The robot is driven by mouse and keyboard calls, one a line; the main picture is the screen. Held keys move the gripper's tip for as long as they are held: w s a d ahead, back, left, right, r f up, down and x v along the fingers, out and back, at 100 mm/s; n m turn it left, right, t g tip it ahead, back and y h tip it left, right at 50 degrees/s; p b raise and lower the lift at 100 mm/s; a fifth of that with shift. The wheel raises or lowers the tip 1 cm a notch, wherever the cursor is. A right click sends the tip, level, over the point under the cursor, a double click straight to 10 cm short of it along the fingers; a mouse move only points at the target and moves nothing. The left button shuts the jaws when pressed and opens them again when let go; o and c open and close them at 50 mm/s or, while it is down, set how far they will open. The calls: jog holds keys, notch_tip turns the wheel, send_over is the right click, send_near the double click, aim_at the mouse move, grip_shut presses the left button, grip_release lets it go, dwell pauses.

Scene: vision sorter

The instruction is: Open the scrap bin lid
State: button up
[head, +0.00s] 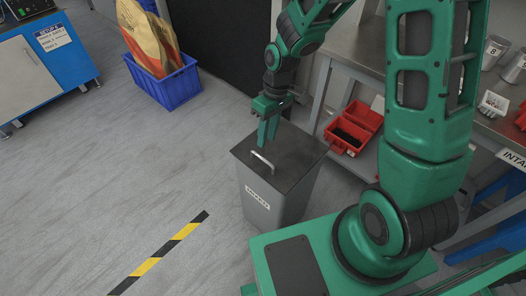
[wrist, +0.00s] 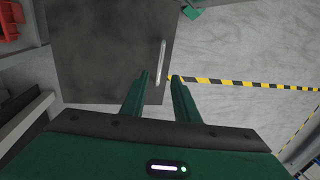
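The scrap bin (head: 272,200) is a grey box standing on the floor with a white label on its front. Its dark flat lid (head: 290,155) is shut. A light metal handle (head: 263,161) sits near the lid's front edge; it also shows in the wrist view (wrist: 162,62). My gripper (head: 268,140) points down above the lid, close to the handle. Whether a finger touches the lid is hard to tell.
A table (head: 350,60) with a lower shelf holding red trays (head: 352,130) stands right behind the bin. A blue crate (head: 170,85) with sacks is at the back left, near a blue cabinet (head: 35,75). Floor left of the bin is clear, with a yellow-black stripe (head: 160,253).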

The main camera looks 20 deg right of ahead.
aim_at(263, 158)
jog(key=f, duration=0.5)
jog(key=a+f, duration=0.1)
jog(key=f, duration=0.1)
jog(key=shift+s+a+f, duration=0.1)
jog(key=shift+s+f, duration=0.25)
jog(key=shift+s, duration=0.05)
grip_shut()
